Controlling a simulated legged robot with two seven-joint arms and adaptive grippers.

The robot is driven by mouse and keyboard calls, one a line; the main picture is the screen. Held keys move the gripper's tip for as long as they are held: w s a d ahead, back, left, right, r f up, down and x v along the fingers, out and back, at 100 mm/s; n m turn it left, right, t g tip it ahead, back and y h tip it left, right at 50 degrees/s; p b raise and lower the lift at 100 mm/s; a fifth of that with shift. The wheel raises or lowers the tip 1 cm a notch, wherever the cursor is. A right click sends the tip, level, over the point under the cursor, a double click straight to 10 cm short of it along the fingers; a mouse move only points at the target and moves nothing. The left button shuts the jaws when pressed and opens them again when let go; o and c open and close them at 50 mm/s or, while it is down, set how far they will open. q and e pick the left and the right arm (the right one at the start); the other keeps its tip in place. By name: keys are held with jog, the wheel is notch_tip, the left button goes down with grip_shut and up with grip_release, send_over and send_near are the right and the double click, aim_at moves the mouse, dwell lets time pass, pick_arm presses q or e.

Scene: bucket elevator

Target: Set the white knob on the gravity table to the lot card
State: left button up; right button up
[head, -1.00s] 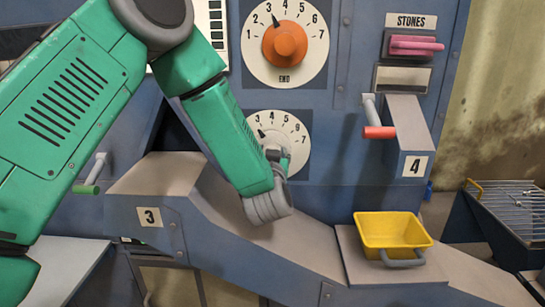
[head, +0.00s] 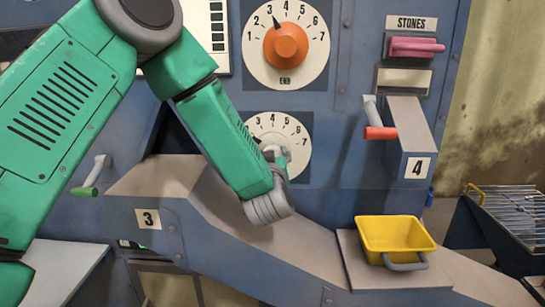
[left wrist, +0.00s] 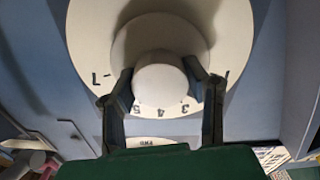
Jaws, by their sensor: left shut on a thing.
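The white knob (left wrist: 160,85) sits at the middle of the lower white dial (head: 297,135), which carries black numbers. My left gripper (left wrist: 160,92) is shut on the white knob, with one dark finger on each side of it. My right gripper is not in view.
An orange knob (head: 286,45) on the upper dial points near 3. A red-ended lever (head: 380,133) and a pink handle (head: 417,45) under the STONES label are to the right. A yellow bin (head: 398,236) stands on the chute below.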

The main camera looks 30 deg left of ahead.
pick_arm(q)
jog(key=shift+f, duration=0.3)
jog(key=o, duration=1.1)
jog(key=shift+o, duration=0.2)
jog(key=shift+w, duration=0.15)
jog(key=shift+s+d+r, duration=0.1)
jog(key=shift+s, duration=0.3)
jog(key=v, duration=1.1)
jog(key=shift+d, duration=0.25)
jog(key=shift+a, duration=0.1)
jog(key=shift+f, duration=0.25)
